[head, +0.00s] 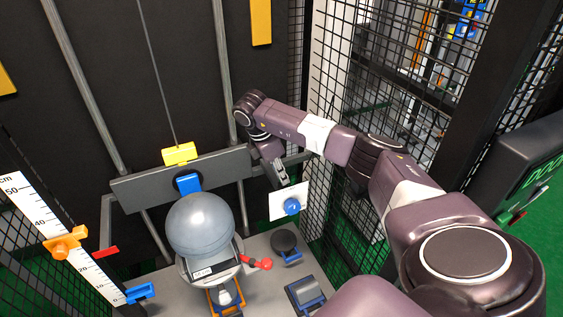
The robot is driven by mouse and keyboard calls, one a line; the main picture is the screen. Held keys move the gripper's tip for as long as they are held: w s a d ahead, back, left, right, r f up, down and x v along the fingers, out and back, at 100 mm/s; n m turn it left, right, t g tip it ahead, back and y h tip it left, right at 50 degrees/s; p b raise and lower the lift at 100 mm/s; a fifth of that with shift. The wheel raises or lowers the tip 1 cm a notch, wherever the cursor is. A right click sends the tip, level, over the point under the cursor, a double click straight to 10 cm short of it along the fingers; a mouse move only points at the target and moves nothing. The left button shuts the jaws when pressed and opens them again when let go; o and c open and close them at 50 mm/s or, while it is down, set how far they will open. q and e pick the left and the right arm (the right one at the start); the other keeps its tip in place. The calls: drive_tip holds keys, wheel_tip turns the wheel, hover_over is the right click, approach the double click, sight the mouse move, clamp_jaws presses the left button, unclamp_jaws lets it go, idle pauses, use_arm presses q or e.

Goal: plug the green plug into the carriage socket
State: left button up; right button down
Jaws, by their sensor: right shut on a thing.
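The carriage (137,190) is a dark grey crossbar on two upright rods, with a yellow block on top and a blue holder below at its middle. I cannot make out its socket. My right gripper (279,183) points down just right of the carriage's right end, above a white plate with a blue knob. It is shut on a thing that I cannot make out. I see no green plug; it may be hidden by the gripper. My left gripper is out of view.
A large grey ball (200,226) sits under the blue holder. A red-knobbed lever (263,264), a dark round pad (284,240) and a blue-grey box (305,292) are on the grey base. A scale (40,219) with orange and blue markers stands left. Mesh fencing (357,207) is close on the right.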

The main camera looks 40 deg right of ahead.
drive_tip(key=shift+f, duration=0.35)
idle(0.4)
drive_tip(key=c, duration=1.9)
unclamp_jaws()
drive_tip(key=v, duration=1.2)
